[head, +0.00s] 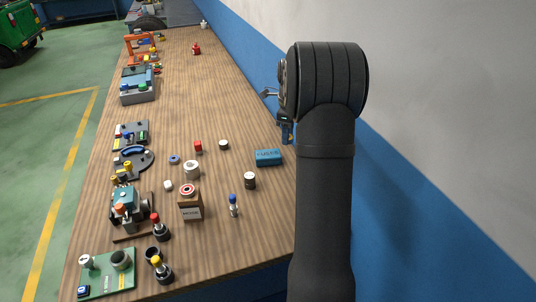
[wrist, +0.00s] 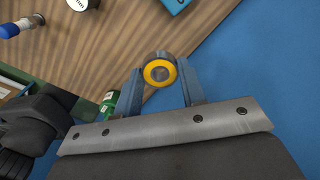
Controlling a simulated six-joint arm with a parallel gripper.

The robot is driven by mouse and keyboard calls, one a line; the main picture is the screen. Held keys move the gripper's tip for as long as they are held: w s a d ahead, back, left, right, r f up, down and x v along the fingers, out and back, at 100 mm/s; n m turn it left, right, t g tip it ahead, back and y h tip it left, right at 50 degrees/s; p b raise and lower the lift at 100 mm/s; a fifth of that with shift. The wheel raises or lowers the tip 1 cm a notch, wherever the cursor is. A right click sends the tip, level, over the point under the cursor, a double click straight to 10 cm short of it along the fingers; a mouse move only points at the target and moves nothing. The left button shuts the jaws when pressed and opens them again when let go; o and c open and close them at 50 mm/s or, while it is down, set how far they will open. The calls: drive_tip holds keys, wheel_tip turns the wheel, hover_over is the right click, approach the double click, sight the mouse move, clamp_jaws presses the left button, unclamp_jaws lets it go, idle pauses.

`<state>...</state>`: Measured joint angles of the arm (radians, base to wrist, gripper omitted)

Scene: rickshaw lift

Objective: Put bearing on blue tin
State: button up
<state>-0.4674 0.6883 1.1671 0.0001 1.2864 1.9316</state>
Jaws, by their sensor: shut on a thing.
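The bearing (wrist: 160,72), a grey ring with a yellow inner band and a dark centre, sits between the two blue fingers of my gripper (wrist: 160,82) in the wrist view. My gripper is shut on it. In the head view my gripper (head: 287,136) is at the table's right edge, partly hidden by my arm, and I cannot make out the bearing there. The blue tin (head: 268,157), a small blue box with dark lettering, lies on the table below and left of my gripper. Its corner shows at the top of the wrist view (wrist: 175,4). The bearing is apart from it.
A wooden box with a red ring mark (head: 190,204) and several small parts lie further left. The blue-and-white wall (head: 400,190) runs along the right side.

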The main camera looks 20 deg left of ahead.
sight(278, 156)
drive_tip(key=w+a, duration=0.3)
drive_tip(key=a, duration=0.1)
drive_tip(key=f, duration=1)
drive_tip(key=shift+s, duration=0.2)
drive_tip(key=shift+f, duration=0.2)
drive_tip(key=o, duration=1)
wheel_tip(278, 156, up, 12)
drive_tip(key=shift+r, duration=0.15)
